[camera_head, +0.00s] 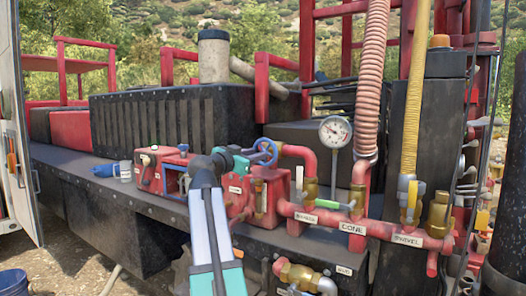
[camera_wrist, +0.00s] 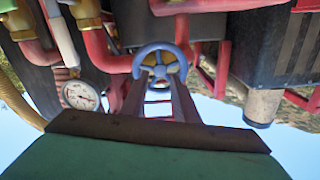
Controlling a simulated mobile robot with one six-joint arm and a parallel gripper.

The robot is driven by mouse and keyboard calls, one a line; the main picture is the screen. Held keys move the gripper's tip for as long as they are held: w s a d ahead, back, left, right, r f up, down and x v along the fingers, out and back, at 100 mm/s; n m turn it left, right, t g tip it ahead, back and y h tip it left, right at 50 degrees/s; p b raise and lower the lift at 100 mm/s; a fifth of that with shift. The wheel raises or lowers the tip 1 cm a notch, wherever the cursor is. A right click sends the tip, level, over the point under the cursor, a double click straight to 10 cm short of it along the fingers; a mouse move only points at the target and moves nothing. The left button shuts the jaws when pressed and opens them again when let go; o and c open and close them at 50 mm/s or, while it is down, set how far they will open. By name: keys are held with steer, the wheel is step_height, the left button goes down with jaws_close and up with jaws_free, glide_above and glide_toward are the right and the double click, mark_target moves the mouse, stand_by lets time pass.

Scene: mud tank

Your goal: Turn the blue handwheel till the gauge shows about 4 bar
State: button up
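The blue handwheel (camera_head: 269,145) sits on the red pipework in the middle of the head view. In the wrist view, which is upside down, the handwheel (camera_wrist: 150,49) is straight ahead, with a yellowish hub. My gripper (camera_head: 252,157) is at its left side in the head view. In the wrist view my gripper (camera_wrist: 158,82) has its two fingers apart, with the tips close to the wheel; I cannot tell whether they touch it. The round white gauge (camera_head: 335,131) stands right of the wheel. It also shows in the wrist view (camera_wrist: 81,95). Its needle is too small to read exactly.
Red pipes (camera_head: 330,218) with brass fittings and a green-handled valve (camera_head: 328,204) run to the right of the wheel. A red ribbed hose (camera_head: 370,80) rises behind the gauge. A blue can (camera_head: 104,170) stands left on the deck, beside red boxes.

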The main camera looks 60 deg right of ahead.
steer(key=d+p, duration=0.1)
steer(key=d, duration=0.5)
steer(key=shift+d, duration=0.35)
steer(key=shift+c, duration=0.2)
jaws_close()
